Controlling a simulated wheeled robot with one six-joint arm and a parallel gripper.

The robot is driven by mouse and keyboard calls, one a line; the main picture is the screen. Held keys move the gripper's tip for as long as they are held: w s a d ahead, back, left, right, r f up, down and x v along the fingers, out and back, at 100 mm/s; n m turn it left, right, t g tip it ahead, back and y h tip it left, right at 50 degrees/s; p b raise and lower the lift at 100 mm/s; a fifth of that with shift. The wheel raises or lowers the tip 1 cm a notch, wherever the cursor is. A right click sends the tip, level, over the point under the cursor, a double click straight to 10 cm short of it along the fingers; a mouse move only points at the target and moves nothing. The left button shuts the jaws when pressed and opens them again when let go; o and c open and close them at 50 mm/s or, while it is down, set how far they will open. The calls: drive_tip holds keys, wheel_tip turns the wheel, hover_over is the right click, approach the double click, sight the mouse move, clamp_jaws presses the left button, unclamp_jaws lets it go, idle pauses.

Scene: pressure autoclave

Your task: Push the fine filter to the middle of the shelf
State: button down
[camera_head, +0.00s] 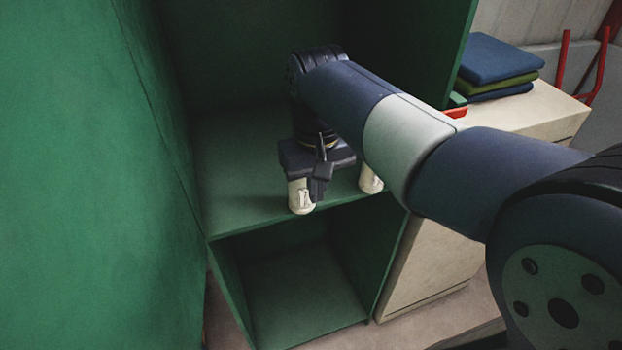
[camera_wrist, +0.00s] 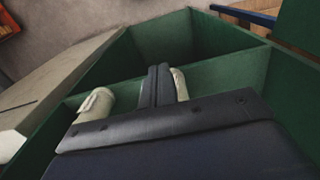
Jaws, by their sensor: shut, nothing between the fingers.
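Two cream cylinders stand near the front edge of the green shelf (camera_head: 232,180). I cannot tell which is the fine filter. In the head view, the left cylinder (camera_head: 300,198) is close to my gripper's fingers and the right cylinder (camera_head: 370,181) is partly hidden by my arm. My gripper (camera_head: 318,190) is shut and empty, pointing down between them, nearer the left one. In the wrist view, the fingers (camera_wrist: 159,84) are right beside one cylinder (camera_wrist: 180,84); whether they touch is unclear. The other cylinder (camera_wrist: 97,104) is apart from them.
Green cabinet walls close in the shelf at the left (camera_head: 170,110) and right (camera_head: 459,50). An open lower compartment (camera_head: 300,290) lies below its front edge. A beige cabinet (camera_head: 535,112) with folded cloths (camera_head: 497,65) stands to the right. Bare shelf shows left of the cylinders.

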sight(308, 201)
drive_tip(key=shift+w+a+f+p, duration=0.25)
drive_tip(key=shift+w+f, duration=0.4)
drive_tip(key=shift+f, duration=0.65)
drive_tip(key=shift+w+a+f+p, duration=0.2)
drive_tip(key=shift+w+f, duration=0.5)
drive_tip(key=shift+f, duration=0.55)
drive_tip(key=shift+w+a+f+p, duration=0.25)
drive_tip(key=shift+w+f, duration=0.4)
drive_tip(key=shift+f, duration=0.65)
drive_tip(key=shift+d, duration=0.1)
